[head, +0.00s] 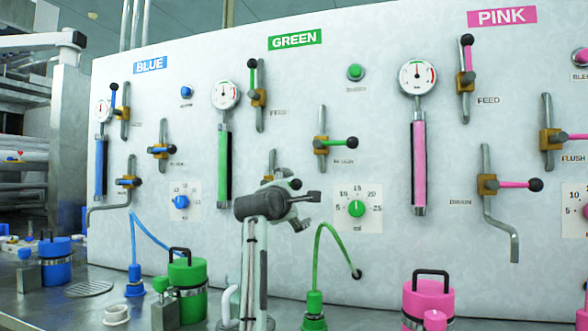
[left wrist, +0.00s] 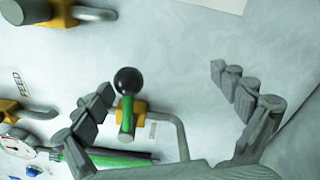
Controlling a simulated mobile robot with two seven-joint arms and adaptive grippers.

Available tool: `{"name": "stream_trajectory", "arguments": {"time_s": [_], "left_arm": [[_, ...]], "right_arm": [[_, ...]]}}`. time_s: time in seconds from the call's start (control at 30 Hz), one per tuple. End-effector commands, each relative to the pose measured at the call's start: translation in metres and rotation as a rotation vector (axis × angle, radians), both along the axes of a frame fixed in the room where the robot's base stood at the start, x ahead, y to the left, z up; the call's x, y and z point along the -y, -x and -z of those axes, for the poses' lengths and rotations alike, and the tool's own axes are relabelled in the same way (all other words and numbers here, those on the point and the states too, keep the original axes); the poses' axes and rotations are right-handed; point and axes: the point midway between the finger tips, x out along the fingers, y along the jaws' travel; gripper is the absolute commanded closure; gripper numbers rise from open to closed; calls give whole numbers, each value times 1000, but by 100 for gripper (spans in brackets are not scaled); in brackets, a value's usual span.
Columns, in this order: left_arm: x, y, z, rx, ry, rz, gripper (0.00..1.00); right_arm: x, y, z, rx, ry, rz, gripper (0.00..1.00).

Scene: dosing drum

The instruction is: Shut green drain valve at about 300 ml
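The green drain valve (left wrist: 130,108) shows in the left wrist view as a brass body on a bent grey pipe. Its green lever (left wrist: 126,122) ends in a black ball and appears crosswise to the pipe, foreshortened. My left gripper (left wrist: 160,82) is open around the lever, which lies nearer the left-hand finger; I cannot tell whether they touch. In the head view my left gripper (head: 301,207) stands before the panel's green section and hides most of this valve. The green sight tube (head: 225,162) and round gauge (head: 226,95) are visible, but no ml reading is legible. My right gripper is out of view.
The green feed valve (head: 257,96) and flush valve (head: 322,143) sit nearby, with a green dial (head: 356,208) to the right. Green canister (head: 187,287), pink canister (head: 428,302) and a green hose (head: 317,252) stand below. Blue and pink valves flank the section.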

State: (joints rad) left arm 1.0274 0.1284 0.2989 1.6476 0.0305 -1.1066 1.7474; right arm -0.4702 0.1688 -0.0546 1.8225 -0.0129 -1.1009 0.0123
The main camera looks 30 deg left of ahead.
Motion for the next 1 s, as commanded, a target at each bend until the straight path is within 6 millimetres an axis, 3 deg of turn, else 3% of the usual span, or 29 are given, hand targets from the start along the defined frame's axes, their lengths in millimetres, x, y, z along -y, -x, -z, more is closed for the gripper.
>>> {"name": "stream_trajectory", "arguments": {"time_s": [0.37,1.0], "left_arm": [[0,3,-2,3,0,0,3],[17,76,-3,4,1,0,3]], "right_arm": [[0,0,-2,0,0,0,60],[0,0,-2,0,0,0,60]]}}
